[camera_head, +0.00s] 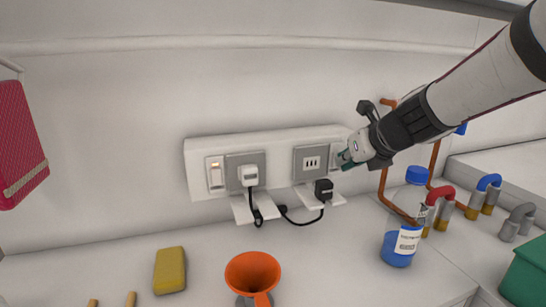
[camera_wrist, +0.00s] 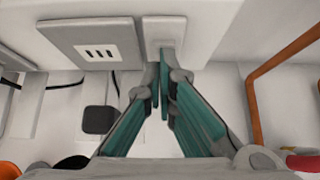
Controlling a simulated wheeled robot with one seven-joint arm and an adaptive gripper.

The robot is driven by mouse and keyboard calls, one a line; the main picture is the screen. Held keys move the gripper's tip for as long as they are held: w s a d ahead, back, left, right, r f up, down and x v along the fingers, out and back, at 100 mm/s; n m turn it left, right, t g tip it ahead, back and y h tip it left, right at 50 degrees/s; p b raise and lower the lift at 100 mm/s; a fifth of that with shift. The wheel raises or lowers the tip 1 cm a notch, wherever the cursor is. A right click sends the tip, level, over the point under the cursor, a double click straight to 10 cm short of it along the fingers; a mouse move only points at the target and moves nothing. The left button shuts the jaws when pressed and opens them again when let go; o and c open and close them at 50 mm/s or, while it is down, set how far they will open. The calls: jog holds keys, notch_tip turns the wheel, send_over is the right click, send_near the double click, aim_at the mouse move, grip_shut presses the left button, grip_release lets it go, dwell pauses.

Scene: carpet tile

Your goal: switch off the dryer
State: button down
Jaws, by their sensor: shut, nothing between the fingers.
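A white wall panel (camera_head: 284,139) carries two switch and socket sets. The left switch (camera_head: 215,174) is a pale rocker beside a grey socket with a white plug (camera_head: 248,175) in it. The right grey socket plate (camera_head: 311,161) has three dark slots and also shows in the wrist view (camera_wrist: 98,52). My gripper (camera_head: 343,160) is shut and empty at the right end of the panel. In the wrist view its fingertips (camera_wrist: 163,78) lie at the lower edge of the right switch (camera_wrist: 164,30); I cannot tell whether they touch. The fingers partly hide this switch. I cannot identify a dryer.
A black adapter (camera_head: 323,189) with a cord sits below the right socket. A blue-capped bottle (camera_head: 405,236), copper pipes (camera_head: 384,165), an orange funnel (camera_head: 252,272) and a yellow sponge (camera_head: 170,270) are around the counter. A red item (camera_head: 18,145) hangs at left.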

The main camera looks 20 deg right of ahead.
jog(key=shift+r, duration=0.1)
jog(key=shift+r+p, duration=0.75)
jog(key=shift+p, duration=0.05)
